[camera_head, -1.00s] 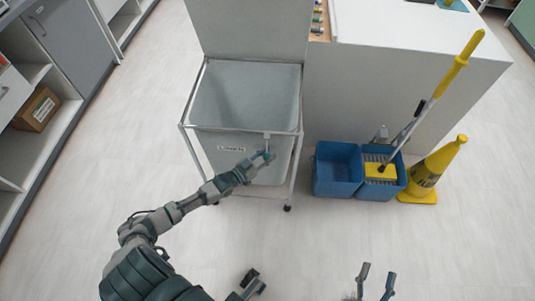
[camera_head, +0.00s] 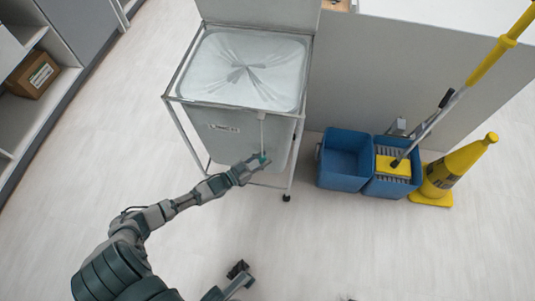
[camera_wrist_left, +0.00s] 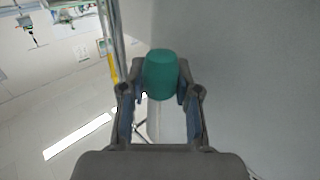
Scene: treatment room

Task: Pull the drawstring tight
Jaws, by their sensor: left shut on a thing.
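A wheeled metal-framed bin (camera_head: 205,133) stands in front of me with a pale bag (camera_head: 205,75) in it. The bag's mouth is gathered shut, with folds running to a knot-like middle. A white drawstring (camera_head: 262,130) hangs down the front of the bin from the rim. My left gripper (camera_head: 262,162) is at the string's lower end, in front of the bin. In the left wrist view its fingers are shut on a green toggle (camera_wrist_left: 160,74). Part of another gripper (camera_head: 238,275) shows at the bottom; whether its fingers are open does not show.
Blue mop buckets (camera_head: 345,160) stand right of the bin, with a mop (camera_head: 470,80) leaning in one. A yellow cone (camera_head: 452,175) stands beside them. Shelves with a cardboard box (camera_head: 33,74) are at the left. The floor in front is clear.

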